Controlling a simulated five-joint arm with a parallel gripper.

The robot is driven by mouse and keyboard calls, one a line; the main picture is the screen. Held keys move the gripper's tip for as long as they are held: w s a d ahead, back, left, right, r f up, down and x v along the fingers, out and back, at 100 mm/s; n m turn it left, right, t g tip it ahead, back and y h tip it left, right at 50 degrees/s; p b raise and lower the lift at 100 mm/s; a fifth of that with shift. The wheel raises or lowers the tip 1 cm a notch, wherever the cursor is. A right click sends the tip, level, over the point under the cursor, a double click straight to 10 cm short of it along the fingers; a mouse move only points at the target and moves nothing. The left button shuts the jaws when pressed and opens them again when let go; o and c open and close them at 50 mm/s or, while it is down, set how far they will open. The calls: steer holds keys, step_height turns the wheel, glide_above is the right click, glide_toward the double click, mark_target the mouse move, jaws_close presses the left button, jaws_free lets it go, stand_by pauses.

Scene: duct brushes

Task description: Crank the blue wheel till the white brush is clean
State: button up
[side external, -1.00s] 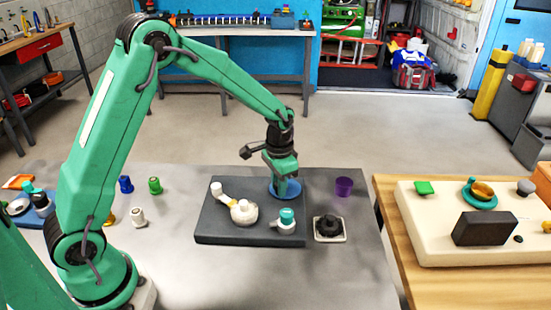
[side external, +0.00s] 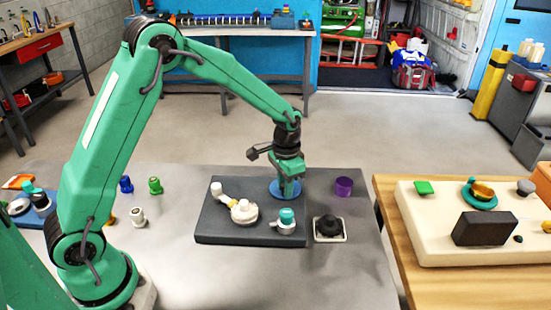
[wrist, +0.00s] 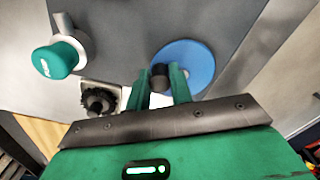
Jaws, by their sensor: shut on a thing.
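The blue wheel (side external: 273,189) is a flat disc at the back right of a dark grey board (side external: 222,228); it also shows in the wrist view (wrist: 202,62). My gripper (side external: 288,192) is low over the wheel. In the wrist view its fingers (wrist: 160,79) are shut on a dark upright knob (wrist: 160,72) at the wheel's edge. A black bristly brush (side external: 328,225) sits on a white square base (side external: 318,238) just right of the board. It also shows in the wrist view (wrist: 98,100). Its bristles look dark, with no white showing.
The board also carries a white wheel with an arm (side external: 241,211) and a grey piece with a teal knob (side external: 287,215). A purple cup (side external: 344,187) stands behind the brush. Small coloured pieces (side external: 155,185) stand left of the board. The table front is clear.

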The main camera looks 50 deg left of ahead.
mark_target(296, 187)
steer(key=shift+w+d, duration=0.25)
steer(key=shift+w, duration=0.3)
steer(key=shift+w+d, duration=0.15)
steer(key=shift+w, duration=0.4)
steer(key=shift+w, duration=0.65)
steer(key=shift+w+a, duration=0.5)
steer(key=shift+a, duration=0.1)
stand_by(0.3)
